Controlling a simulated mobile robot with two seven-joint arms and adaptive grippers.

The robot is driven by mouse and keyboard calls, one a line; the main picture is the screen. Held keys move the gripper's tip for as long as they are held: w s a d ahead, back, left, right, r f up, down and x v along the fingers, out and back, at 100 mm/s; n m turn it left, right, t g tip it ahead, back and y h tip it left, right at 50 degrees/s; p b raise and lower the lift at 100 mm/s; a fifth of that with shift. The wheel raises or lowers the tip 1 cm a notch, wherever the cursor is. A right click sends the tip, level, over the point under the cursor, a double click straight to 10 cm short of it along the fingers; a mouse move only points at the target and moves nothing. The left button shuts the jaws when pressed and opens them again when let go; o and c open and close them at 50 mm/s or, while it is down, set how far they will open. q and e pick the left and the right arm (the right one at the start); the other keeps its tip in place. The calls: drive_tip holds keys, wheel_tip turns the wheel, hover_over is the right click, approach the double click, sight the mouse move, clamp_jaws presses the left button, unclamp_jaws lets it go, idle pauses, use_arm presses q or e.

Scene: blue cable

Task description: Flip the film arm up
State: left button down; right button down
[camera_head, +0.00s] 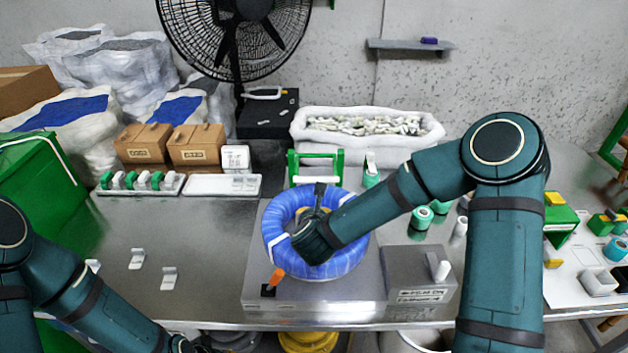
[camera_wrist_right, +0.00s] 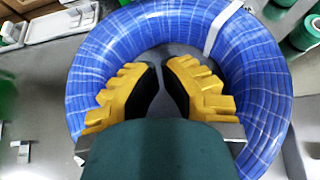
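A blue cable coil (camera_head: 347,263) with white bands lies on a metal plate on the bench, and it also fills much of the right wrist view (camera_wrist_right: 95,60). A green frame with a white roller (camera_head: 317,181) stands just behind the coil; I cannot tell for sure that it is the film arm. My right arm reaches over the coil's centre. My right gripper (camera_wrist_right: 160,82), with yellow fingers and dark pads, is partly open and empty above the coil's hole. In the head view my wrist hides its fingertips. My left arm runs off the bottom edge, its gripper out of view.
An orange-handled lever (camera_head: 275,280) sits at the plate's front left. A grey box (camera_head: 418,274) stands right of the coil. Cartons (camera_head: 196,146), a white tray (camera_head: 222,185) and a white bin (camera_head: 367,145) line the back. The bench left of the plate is mostly clear.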

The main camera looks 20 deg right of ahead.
sight(314, 202)
use_arm(q)
drive_tip(key=shift+w, duration=0.3)
use_arm(e)
drive_tip(key=shift+w, duration=0.3)
use_arm(q)
drive_tip(key=shift+s, duration=0.15)
use_arm(e)
drive_tip(key=shift+s+r, duration=0.1)
